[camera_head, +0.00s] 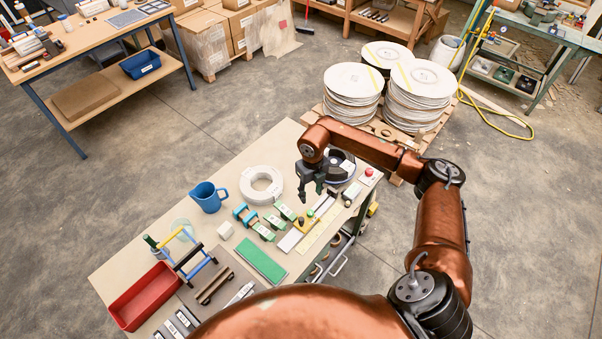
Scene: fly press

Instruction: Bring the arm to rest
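My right arm, copper with dark joints, comes in from the right and reaches over the workbench (128,254). My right gripper (310,193) is dark and points down above the bench near its right edge. Its two fingers look spread, with nothing seen between them. A round dark thing (342,172) is just behind it, partly covered by the arm. My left gripper is not in view.
A white ring (261,185), blue jug (209,197), green mat (262,260), red tray (145,297) and small clamps or blocks crowd the bench. Pallets of stacked discs (353,90) stand behind the arm. Open floor lies left and right.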

